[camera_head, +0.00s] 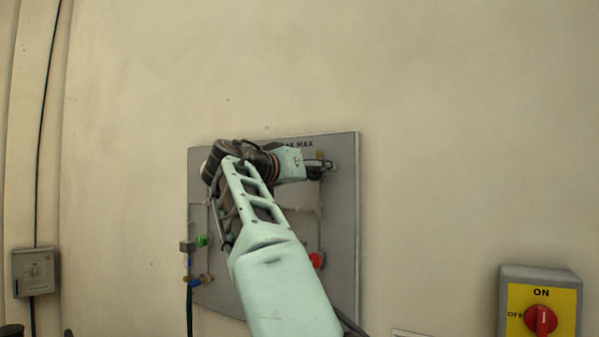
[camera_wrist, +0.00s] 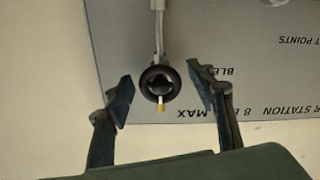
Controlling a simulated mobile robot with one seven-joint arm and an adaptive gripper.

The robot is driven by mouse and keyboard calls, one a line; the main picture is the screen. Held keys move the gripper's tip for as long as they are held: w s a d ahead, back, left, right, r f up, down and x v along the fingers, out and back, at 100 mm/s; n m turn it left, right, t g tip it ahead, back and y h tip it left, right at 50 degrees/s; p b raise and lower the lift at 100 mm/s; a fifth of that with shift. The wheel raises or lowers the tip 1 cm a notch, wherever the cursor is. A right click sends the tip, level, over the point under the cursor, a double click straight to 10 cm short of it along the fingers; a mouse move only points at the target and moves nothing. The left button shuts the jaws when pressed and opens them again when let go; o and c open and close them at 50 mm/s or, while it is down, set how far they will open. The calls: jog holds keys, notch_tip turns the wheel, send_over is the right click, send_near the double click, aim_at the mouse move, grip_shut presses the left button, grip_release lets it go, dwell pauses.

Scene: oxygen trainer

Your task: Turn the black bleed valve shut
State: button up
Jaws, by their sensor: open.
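The black bleed valve (camera_wrist: 160,84) is a round black handwheel on a pale pipe, with a small brass tip at its lower side in the wrist view. My gripper (camera_wrist: 160,92) is open, with one dark finger on each side of the wheel. Gaps show between both fingers and the wheel, so no contact is visible. In the head view my gripper (camera_head: 322,165) is at the upper right part of the grey panel (camera_head: 342,230). The valve cannot be made out there.
A green knob (camera_head: 202,241) and blue fittings are at the panel's lower left. A red knob (camera_head: 317,260) is at its lower right, beside my arm. A yellow switch box (camera_head: 565,305) with a red knob is at far right, a grey box (camera_head: 34,271) at far left.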

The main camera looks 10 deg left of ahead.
jog(key=v, duration=1.1)
jog(key=shift+s, duration=0.2)
jog(key=shift+a, duration=0.1)
